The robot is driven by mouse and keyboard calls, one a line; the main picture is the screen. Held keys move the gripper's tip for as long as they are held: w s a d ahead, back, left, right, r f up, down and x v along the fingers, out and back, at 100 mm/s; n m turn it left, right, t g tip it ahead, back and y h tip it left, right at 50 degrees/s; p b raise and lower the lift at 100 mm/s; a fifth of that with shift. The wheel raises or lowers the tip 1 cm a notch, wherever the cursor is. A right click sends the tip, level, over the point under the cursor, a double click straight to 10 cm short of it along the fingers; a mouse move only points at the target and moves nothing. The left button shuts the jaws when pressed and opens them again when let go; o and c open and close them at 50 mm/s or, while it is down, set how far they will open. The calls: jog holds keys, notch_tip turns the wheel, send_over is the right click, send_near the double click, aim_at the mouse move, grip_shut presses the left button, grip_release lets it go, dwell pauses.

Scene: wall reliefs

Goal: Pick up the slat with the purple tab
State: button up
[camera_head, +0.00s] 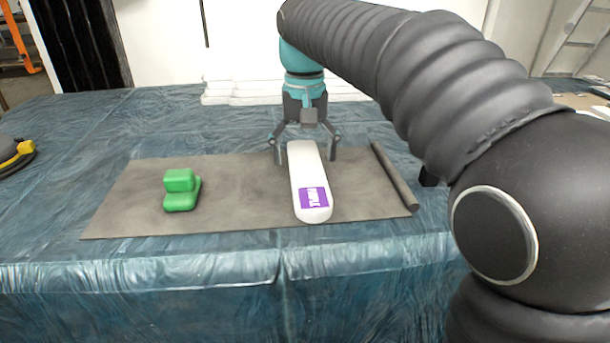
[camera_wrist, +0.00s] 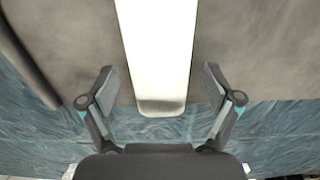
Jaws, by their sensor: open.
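The white slat (camera_head: 307,172) lies lengthwise on a dark mat, with its purple tab (camera_head: 313,197) on the end nearer the head camera. My gripper (camera_head: 306,158) is open at the slat's far end, with one finger on each side. In the wrist view the slat (camera_wrist: 158,55) runs between the open fingers of my gripper (camera_wrist: 160,85), with a gap on both sides. No purple tab shows in the wrist view. I cannot tell the exact height of the fingertips above the mat.
A green block-like object (camera_head: 180,190) sits on the left of the grey-brown mat (camera_head: 245,205). The mat's right edge is rolled (camera_head: 394,176). White slabs (camera_head: 240,92) lie at the back of the blue sheeted table (camera_head: 75,140). A dark item with yellow (camera_head: 15,153) is at far left.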

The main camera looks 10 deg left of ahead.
jog(key=c, duration=1.3)
jog(key=shift+r, duration=0.15)
jog(key=shift+c, duration=0.2)
jog(key=shift+r, duration=0.3)
notch_tip(320, 180, up, 4)
jog(key=shift+f+p, duration=0.1)
jog(key=shift+p, duration=0.45)
jog(key=s+d+r, duration=0.2)
jog(key=d+r, duration=0.4)
jog(key=d, duration=0.5)
jog(key=shift+s+d+r, duration=0.15)
jog(key=shift+d+r, duration=0.05)
